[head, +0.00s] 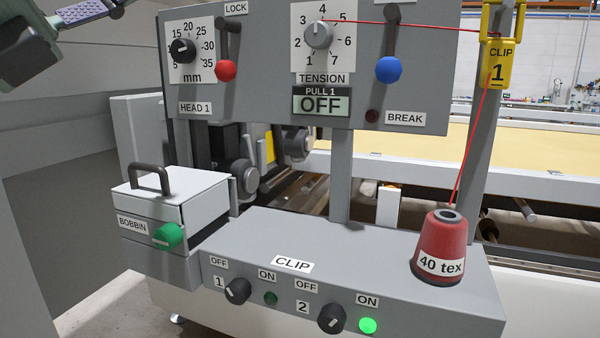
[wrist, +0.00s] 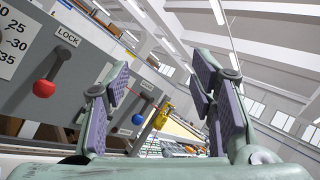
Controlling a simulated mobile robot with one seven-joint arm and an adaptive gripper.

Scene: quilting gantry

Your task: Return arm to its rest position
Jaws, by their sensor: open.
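My gripper (wrist: 160,105) is open and empty in the wrist view, its two purple-padded fingers wide apart. In the head view only part of my arm's end shows at the top left corner, with a purple pad (head: 98,12) beside the upper left of the control panel (head: 262,60). The gripper is apart from the panel and touches nothing that I can see. In the wrist view the panel (wrist: 75,75) lies to the left of the fingers, with the red lock knob (wrist: 44,88) and blue knob (wrist: 137,119) on it.
A red thread cone (head: 440,262) stands on the grey clip box (head: 345,268). Red thread runs up to the yellow clip (head: 497,62) and across to the tension dial (head: 318,35). A bobbin box (head: 190,190) with a green knob is at the left. Overhead space looks clear.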

